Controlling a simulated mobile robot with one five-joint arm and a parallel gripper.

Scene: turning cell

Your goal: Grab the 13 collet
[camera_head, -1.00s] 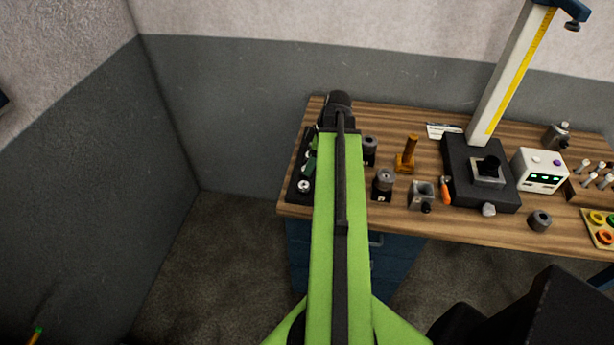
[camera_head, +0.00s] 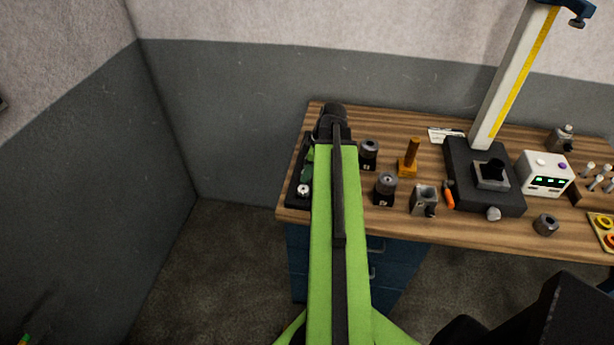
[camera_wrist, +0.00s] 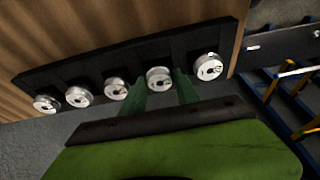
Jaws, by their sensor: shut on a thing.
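A black rack (camera_wrist: 92,66) holds a row of several round silver collets, each with a dark centre. My gripper (camera_wrist: 160,82) has its green fingers on either side of one collet (camera_wrist: 159,77), second from the right end in the wrist view, and is shut on it. That collet still appears in line with the row, at the rack. A neighbouring collet (camera_wrist: 208,67) stands to its right and another collet (camera_wrist: 116,88) to its left. Markings are too small to read, so I cannot tell which is the 13. In the head view, my arm hides most of the rack (camera_head: 293,192).
The rack lies at the left end of the wooden bench (camera_head: 480,230). Right of my arm stand dark cylindrical holders (camera_head: 385,190), an orange-brown post (camera_head: 409,160), a grey block (camera_head: 423,199) and a tall measuring stand (camera_head: 507,85). A white box (camera_head: 545,172) is further right.

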